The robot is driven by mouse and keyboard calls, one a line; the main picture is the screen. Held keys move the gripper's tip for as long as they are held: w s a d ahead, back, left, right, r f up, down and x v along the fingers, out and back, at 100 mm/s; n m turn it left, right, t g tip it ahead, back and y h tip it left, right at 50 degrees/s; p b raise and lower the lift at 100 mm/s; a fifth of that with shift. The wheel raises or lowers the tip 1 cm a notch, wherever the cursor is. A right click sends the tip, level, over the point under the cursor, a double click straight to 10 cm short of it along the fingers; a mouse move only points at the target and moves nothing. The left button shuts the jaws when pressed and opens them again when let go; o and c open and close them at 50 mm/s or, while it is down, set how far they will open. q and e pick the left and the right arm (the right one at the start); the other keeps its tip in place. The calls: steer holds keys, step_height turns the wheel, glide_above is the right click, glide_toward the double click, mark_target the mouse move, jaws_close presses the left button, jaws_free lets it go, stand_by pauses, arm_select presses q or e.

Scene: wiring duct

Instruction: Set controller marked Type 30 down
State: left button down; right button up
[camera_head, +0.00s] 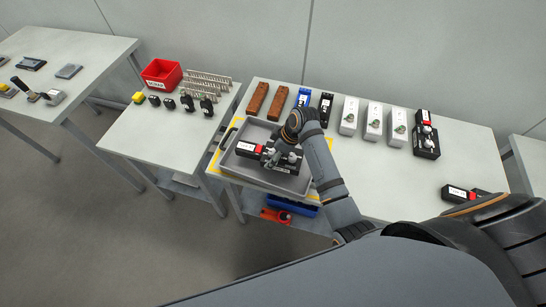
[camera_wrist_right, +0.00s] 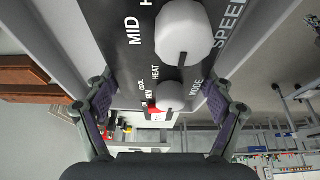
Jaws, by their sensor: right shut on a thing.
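My right gripper (camera_head: 278,152) points down over the grey tray (camera_head: 225,163) in the head view. It is shut on a black controller (camera_head: 292,169) with white knobs. In the right wrist view the controller (camera_wrist_right: 122,38) fills the space between the fingers, with knobs and the words MID, HEAT, COOL, FAN, MODE and SPEED. I cannot read a Type 30 mark. A black part with a red and white label (camera_head: 249,150) shows beside the gripper in the tray; I cannot tell whether it is separate. Whether the controller touches the tray floor is hidden. My left gripper is not in view.
Brown blocks (camera_head: 257,98), blue and black pieces, and white boxes (camera_head: 373,121) line the table's back. More black units (camera_head: 426,142) stand at right. A red bin (camera_head: 162,74) and small parts are on the left table. Bare tabletop (camera_head: 380,175) lies right of my arm.

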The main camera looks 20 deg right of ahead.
step_height(320, 180, down, 2)
steer(key=shift+w+f+p, duration=0.1)
steer(key=shift+f+p, duration=0.15)
steer(key=shift+p, duration=0.25)
steer(key=shift+f, duration=0.4)
steer(key=shift+f, duration=0.15)
steer(key=o, duration=1.1)
steer(key=shift+o, duration=0.2)
